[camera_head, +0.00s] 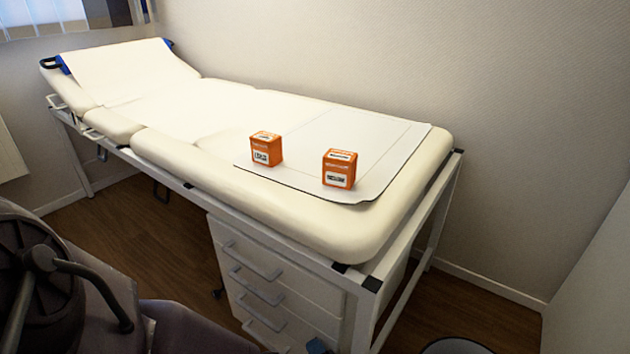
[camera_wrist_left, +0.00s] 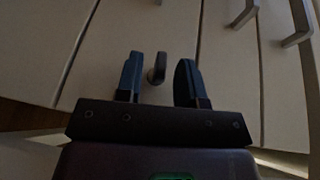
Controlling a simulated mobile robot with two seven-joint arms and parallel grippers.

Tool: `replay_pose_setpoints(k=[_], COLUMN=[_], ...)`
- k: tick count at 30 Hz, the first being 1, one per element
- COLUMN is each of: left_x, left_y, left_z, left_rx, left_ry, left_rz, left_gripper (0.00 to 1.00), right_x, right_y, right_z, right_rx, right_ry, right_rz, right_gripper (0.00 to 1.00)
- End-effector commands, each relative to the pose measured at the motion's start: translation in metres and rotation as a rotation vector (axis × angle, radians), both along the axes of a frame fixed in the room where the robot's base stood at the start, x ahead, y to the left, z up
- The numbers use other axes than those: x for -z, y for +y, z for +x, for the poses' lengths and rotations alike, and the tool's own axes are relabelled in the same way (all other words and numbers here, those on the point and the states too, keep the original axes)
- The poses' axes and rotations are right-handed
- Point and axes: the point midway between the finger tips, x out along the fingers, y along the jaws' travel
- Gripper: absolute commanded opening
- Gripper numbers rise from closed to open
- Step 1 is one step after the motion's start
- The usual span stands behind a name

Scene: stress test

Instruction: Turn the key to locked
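A small dark key (camera_wrist_left: 160,64) stands out from a pale drawer front in the left wrist view, with a brassy round part, perhaps the lock, beside its base. My left gripper (camera_wrist_left: 159,72) is open, with one blue finger on each side of the key and a visible gap to each. The key's bow looks lengthwise in line with the fingers; its locked or unlocked state cannot be read. In the head view only a blue bit of my left gripper (camera_head: 318,345) shows at the bottom edge, by the drawer cabinet (camera_head: 285,265); the key is hidden there. My right gripper is not in view.
The cabinet sits under a cream examination couch (camera_head: 215,100). Two orange boxes (camera_head: 266,148) (camera_head: 340,168) stand on a white sheet on it. Drawer handles (camera_wrist_left: 298,25) jut out near the fingers. A round grey-rimmed thing (camera_head: 455,346) is on the floor at the lower right.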

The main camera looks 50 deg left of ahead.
Motion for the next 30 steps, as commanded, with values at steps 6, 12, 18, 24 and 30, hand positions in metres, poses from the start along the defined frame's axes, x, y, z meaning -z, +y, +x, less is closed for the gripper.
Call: replay_pose_setpoints(k=[6, 12, 18, 24, 30], left_x=[-0.003, -0.007, -0.009, -0.011, -0.012], left_y=[-0.026, -0.062, -0.091, -0.103, -0.105], left_z=[-0.003, -0.010, -0.015, -0.017, -0.017], left_rx=[0.002, 0.001, 0.001, 0.000, 0.000], left_ry=[-0.002, 0.000, 0.001, 0.000, 0.000], left_rz=[-0.004, -0.003, -0.002, 0.000, 0.000], left_gripper=[0.35, 0.35, 0.35, 0.35, 0.35], right_x=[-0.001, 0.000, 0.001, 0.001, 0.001], right_y=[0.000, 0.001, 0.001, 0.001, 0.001], right_z=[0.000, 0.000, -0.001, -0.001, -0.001], right_rx=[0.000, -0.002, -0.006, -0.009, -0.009], right_ry=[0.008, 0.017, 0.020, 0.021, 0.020], right_rz=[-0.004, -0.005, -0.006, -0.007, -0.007], right_gripper=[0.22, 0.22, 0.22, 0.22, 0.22])
